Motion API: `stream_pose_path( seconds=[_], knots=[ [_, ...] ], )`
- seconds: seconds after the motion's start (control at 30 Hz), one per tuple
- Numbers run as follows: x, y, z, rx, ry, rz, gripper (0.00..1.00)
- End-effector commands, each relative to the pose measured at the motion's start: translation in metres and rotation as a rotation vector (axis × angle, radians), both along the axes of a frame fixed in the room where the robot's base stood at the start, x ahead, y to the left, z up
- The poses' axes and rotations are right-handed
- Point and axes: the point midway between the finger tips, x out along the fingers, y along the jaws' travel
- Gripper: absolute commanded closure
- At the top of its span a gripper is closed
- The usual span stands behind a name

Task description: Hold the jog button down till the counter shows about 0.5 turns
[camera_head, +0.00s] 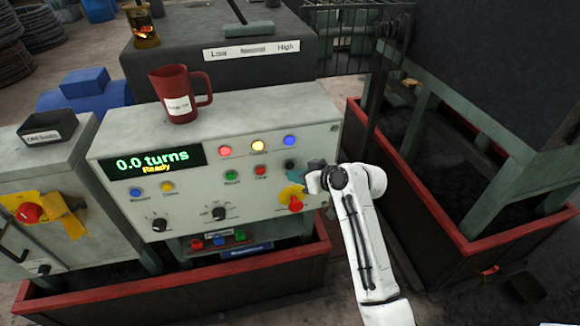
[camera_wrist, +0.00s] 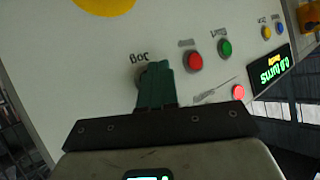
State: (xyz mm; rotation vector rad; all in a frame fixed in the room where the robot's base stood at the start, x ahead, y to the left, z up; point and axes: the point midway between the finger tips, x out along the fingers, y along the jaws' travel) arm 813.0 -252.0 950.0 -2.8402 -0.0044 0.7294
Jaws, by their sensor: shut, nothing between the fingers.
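The counter (camera_head: 155,162) on the pale control panel reads "0.0 turns" with "Ready" below it. In the upside-down wrist view the display (camera_wrist: 268,66) sits at the right. My gripper (camera_head: 291,166) is shut and empty, at the right side of the panel. In the wrist view its green fingertips (camera_wrist: 155,70) are over the spot below the "Jog" label.
Green (camera_head: 231,175) and red (camera_head: 260,171) buttons sit left of my gripper. A red emergency knob on a yellow plate (camera_head: 291,195) is just below. A red mug (camera_head: 181,95) stands on the panel's top. Red-rimmed bins flank my arm.

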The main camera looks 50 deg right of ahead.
Motion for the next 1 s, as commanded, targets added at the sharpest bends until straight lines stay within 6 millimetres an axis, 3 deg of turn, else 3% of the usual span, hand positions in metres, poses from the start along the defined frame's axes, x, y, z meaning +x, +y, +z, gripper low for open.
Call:
stream_pose_path(
  seconds=[1.0],
  knots=[
    [0.0090,-0.0061,0.0002,0.000,0.000,0.000,1.00]
  ],
)
